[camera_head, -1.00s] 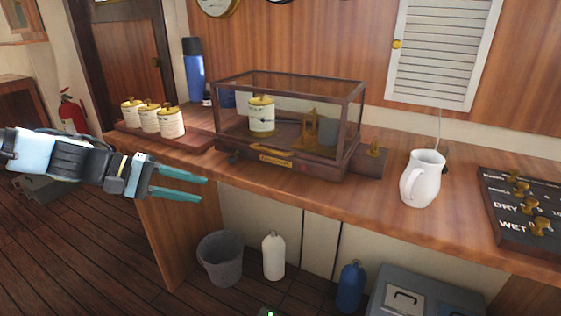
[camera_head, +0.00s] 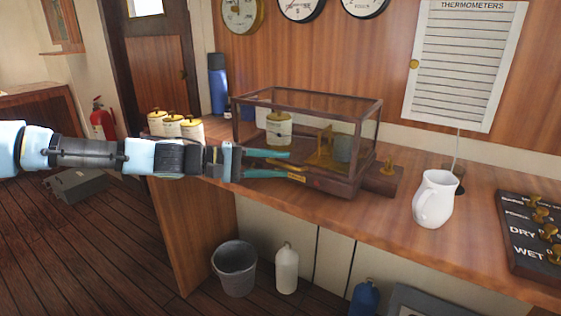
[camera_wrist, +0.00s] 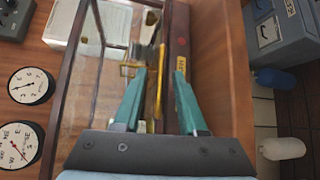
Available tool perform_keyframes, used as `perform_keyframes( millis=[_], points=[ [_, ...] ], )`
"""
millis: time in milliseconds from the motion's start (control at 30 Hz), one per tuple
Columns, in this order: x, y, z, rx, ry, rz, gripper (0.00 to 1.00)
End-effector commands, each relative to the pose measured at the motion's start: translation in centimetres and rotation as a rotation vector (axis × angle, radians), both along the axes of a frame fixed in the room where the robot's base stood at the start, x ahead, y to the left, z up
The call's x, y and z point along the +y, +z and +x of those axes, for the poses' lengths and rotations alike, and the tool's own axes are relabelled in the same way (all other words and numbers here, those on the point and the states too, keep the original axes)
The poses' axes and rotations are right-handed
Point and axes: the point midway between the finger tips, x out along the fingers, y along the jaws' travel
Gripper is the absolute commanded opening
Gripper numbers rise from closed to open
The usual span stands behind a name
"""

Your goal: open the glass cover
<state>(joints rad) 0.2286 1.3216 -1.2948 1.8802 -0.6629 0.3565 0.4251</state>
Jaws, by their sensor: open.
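The glass cover (camera_head: 340,104) is a clear box with a dark wooden frame, sitting closed on its wooden base (camera_head: 333,186) on the counter. A brass handle (camera_wrist: 159,95) runs along its front, and a small brass plate (camera_wrist: 181,64) is on the base. My gripper (camera_head: 297,165) is open at the front of the case. In the wrist view its teal fingers (camera_wrist: 159,74) lie on either side of the handle, with gaps showing. I cannot tell how deep the handle sits between them. Inside are a white canister (camera_head: 279,130) and a brass instrument (camera_head: 322,150).
Several white canisters (camera_head: 191,132) stand left of the case, partly behind my arm. A white jug (camera_head: 433,200) and a dark board with brass knobs (camera_head: 525,232) are to the right. A blue flask (camera_head: 218,85) stands behind. The bare counter (camera_head: 385,215) lies in front.

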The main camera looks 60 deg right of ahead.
Motion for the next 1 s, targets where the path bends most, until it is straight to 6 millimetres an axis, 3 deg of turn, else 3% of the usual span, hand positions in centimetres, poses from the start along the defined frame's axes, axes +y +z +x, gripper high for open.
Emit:
perform_keyframes(
  millis=[433,800,1000],
  points=[
    [-0.74,-0.21,-0.75,-0.002,0.001,0.000,0.40],
    [-0.71,-0.20,-0.73,-0.002,0.001,0.000,0.00],
    [-0.71,-0.22,-0.73,-0.002,0.001,0.001,0.00]
  ],
)
